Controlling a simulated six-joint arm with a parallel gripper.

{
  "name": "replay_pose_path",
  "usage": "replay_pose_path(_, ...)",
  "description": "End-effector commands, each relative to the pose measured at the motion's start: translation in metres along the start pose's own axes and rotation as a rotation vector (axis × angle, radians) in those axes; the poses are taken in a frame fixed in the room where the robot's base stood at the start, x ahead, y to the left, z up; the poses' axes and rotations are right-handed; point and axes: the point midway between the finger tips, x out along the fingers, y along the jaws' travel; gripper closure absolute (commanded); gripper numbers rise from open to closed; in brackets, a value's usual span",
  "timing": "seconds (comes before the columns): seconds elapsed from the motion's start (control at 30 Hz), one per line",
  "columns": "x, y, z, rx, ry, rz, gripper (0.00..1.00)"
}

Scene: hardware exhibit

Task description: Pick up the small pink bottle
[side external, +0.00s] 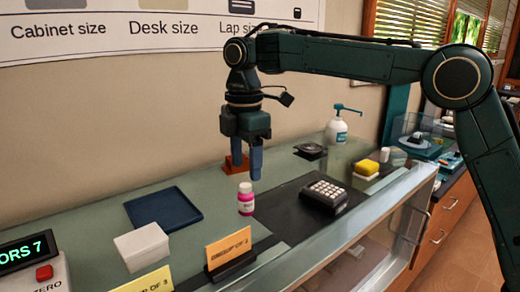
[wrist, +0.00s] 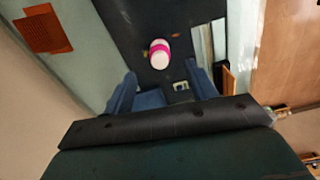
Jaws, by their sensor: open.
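The small pink bottle (side external: 246,204) with a white cap stands upright on the counter, close to the left edge of a black mat (side external: 283,215). In the wrist view, the bottle (wrist: 160,55) shows from above against a dark surface, beyond and between the blue fingertips. My gripper (side external: 247,169) points down with its fingers apart and empty. In the side view its tips appear just above the bottle's cap, and I cannot tell the exact gap. The two fingers also frame the lower middle of the wrist view (wrist: 160,88).
A calculator-like keypad (side external: 324,194) lies right of the bottle. An orange sign (side external: 228,249) stands in front, and an orange-brown block (side external: 235,162) sits behind my fingers. A blue tray (side external: 163,209) and white box (side external: 142,246) lie left. A pump bottle (side external: 337,128) stands at the back.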

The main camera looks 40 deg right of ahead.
Motion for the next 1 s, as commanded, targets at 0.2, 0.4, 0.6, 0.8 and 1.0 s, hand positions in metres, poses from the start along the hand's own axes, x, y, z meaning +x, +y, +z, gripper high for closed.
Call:
replay_pose_path(0.2, 0.026, 0.000, 0.000, 0.001, 0.001, -0.002, 0.43)
replay_pose_path(0.4, 0.036, 0.000, 0.000, 0.001, 0.002, -0.001, 0.43)
replay_pose_path(0.6, 0.037, 0.000, 0.000, 0.001, 0.002, -0.001, 0.43)
replay_pose_path(0.8, 0.051, 0.000, -0.001, 0.001, 0.001, -0.003, 0.43)
replay_pose_path(1.0, 0.073, 0.001, -0.002, 0.001, 0.001, -0.003, 0.43)
